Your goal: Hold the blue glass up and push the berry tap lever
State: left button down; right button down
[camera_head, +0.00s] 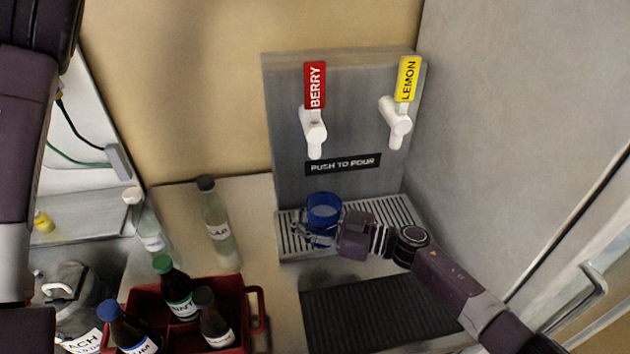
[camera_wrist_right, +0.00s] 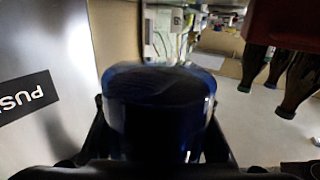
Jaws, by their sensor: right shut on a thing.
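The blue glass (camera_head: 323,209) is upright under the berry side of the dispenser, over the drip tray (camera_head: 383,212). My right gripper (camera_head: 318,232) is shut on it. In the right wrist view the blue glass (camera_wrist_right: 155,100) fills the middle between the fingers. I cannot tell whether the glass touches the tray. The red berry tap lever (camera_head: 315,85) stands upright above a white spout (camera_head: 313,132), with a gap between spout and glass. My left gripper is not visible; only part of my left arm shows at the left edge.
A yellow lemon lever (camera_head: 408,78) is right of the berry one. A red crate (camera_head: 255,303) with several bottles stands at front left. A clear bottle (camera_head: 217,225) stands left of the tray. A dark ribbed mat (camera_head: 370,310) lies in front. A grey wall (camera_head: 500,130) bounds the right.

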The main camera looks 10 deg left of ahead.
jog(key=shift+s+d+r+p, duration=0.1)
jog(key=shift+s+d+p, duration=0.25)
jog(key=shift+s+p, duration=0.45)
jog(key=shift+s+d+p, duration=0.35)
jog(key=shift+s+p, duration=0.35)
jog(key=shift+s, duration=0.25)
jog(key=shift+s+d+r+p, duration=0.1)
jog(key=shift+s+d+p, duration=0.25)
jog(key=shift+s+p, duration=0.45)
